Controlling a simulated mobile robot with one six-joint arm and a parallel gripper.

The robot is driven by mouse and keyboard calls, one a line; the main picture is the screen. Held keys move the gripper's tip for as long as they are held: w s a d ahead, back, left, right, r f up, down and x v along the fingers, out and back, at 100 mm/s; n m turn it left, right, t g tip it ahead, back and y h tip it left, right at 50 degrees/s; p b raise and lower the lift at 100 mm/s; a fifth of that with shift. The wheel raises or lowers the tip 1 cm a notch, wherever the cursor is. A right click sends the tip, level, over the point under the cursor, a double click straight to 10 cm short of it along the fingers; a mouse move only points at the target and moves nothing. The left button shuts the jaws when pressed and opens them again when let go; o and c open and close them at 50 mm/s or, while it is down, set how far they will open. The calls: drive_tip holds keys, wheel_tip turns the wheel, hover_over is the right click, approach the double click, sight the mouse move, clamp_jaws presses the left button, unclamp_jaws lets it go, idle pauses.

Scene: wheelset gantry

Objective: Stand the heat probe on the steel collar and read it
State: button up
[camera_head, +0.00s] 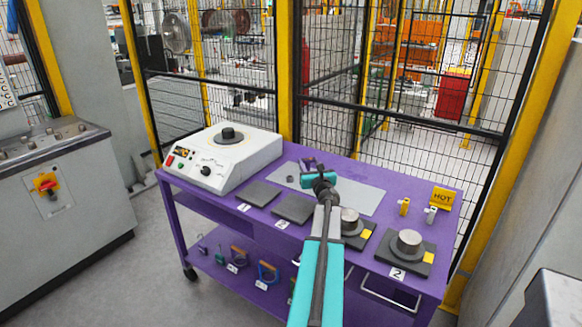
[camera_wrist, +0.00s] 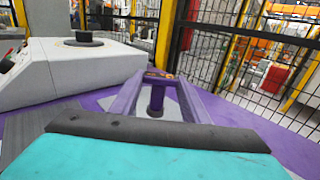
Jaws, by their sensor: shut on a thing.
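My gripper (camera_head: 320,178) reaches out over the grey mat on the purple cart and is shut on a purple forked piece (camera_head: 308,163), which looks like the heat probe. In the wrist view this purple piece (camera_wrist: 155,97) has two arms and a post between them, with a small panel on top. Its lower end over the mat is partly hidden. Two steel collars stand on dark pads at the right: one (camera_head: 408,241) in clear view, the other (camera_head: 350,219) partly behind my arm. The probe is apart from both.
A white heater box (camera_head: 222,158) with a dark round piece on top stands at the cart's left. Empty dark pads (camera_head: 259,193) lie beside it. Yellow and white small blocks and a HOT sign (camera_head: 443,199) stand at the right. Wire fencing (camera_head: 400,120) closes off the back.

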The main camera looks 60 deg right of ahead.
drive_tip(key=w+d, duration=0.1)
drive_tip(key=w, duration=0.8)
drive_tip(key=shift+w+f+p, duration=0.15)
drive_tip(key=shift+f+p, duration=0.25)
drive_tip(key=shift+f, duration=0.05)
drive_tip(key=shift+f, duration=1.75)
drive_tip(key=shift+f, duration=0.15)
drive_tip(key=o, duration=1.2)
drive_tip(key=shift+c, duration=0.2)
drive_tip(key=shift+r, duration=0.2)
drive_tip(key=shift+b+v, duration=1.3)
drive_tip(key=shift+v, duration=4.2)
drive_tip(key=shift+s+a, duration=0.35)
